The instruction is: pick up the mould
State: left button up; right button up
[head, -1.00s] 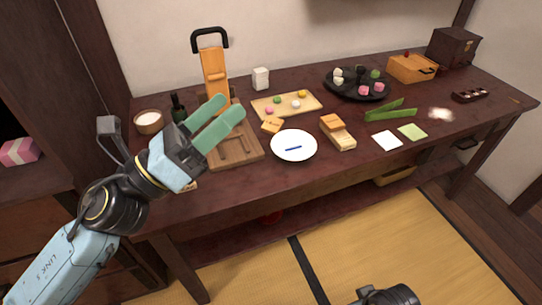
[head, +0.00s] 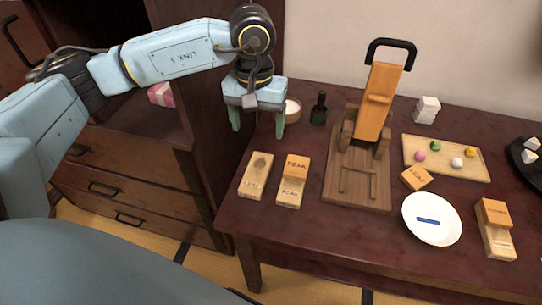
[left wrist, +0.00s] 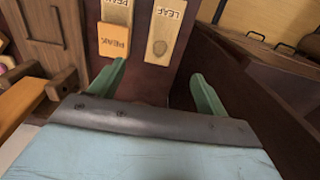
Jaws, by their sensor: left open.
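The leaf mould (head: 257,175), a pale wooden block with a dark hollow, lies flat at the table's left front. In the left wrist view it (left wrist: 164,40) reads LEAF and lies ahead, roughly between my fingers. The peak mould (head: 289,193) lies just right of it, with an orange PEAK block (head: 296,167) on its far half. A third mould (head: 499,244) with an orange block on it lies at the right. My left gripper (head: 258,125) is open and empty, fingers pointing down, behind the leaf mould and apart from it. My right gripper is out of view.
A wooden press (head: 375,105) on a base board stands right of the moulds. A dark bottle (head: 319,110) and a bowl (head: 292,108) stand behind. A white plate (head: 415,232), a loose LEAF block (head: 416,177) and a sweets tray (head: 470,170) are farther right. A drawer cabinet (head: 130,190) is left.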

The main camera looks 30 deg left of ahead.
pick_arm(q)
jog(key=b, duration=0.2)
send_near(259, 163)
jog(key=shift+s+d+f, duration=0.25)
jog(key=shift+s+f, duration=0.2)
jog(key=shift+s, duration=0.05)
jog(key=shift+s+d+f, duration=0.25)
jog(key=shift+s+f, duration=0.2)
jog(key=shift+s, duration=0.05)
jog(key=shift+f+b, duration=0.65)
jog(key=shift+f, duration=2.2)
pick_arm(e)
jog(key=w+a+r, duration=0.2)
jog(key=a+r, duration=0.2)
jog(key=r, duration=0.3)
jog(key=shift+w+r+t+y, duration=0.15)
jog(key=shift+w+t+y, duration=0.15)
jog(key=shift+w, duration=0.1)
pick_arm(q)
jog(key=shift+c, duration=0.3)
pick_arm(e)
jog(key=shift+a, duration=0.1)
pick_arm(q)
jog(key=shift+r, duration=0.1)
jog(key=c, duration=1)
